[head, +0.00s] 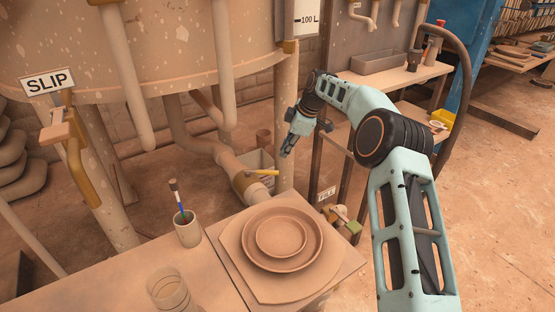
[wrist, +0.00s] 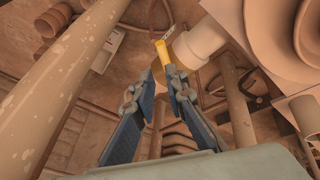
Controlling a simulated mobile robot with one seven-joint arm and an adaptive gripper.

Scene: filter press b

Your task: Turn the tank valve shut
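The tank valve has a yellow lever handle (head: 262,172) on the thick outlet pipe (head: 228,160) beneath the big tank (head: 75,45). In the head view the lever points right from the pipe. My gripper (head: 286,154) hangs just above and right of the lever's end, fingers pointing down. In the wrist view the yellow lever (wrist: 162,52) lies just beyond the fingertips (wrist: 159,76), roughly in line with the gap. The fingers are apart with nothing between them. I cannot tell whether a fingertip touches the lever.
A table with stacked round plates (head: 282,238), a brush cup (head: 187,228) and a glass jar (head: 169,290) stands in front of the valve. A tank leg (head: 286,110) rises close beside my gripper. A SLIP sign (head: 47,83) is at left. Open floor lies at right.

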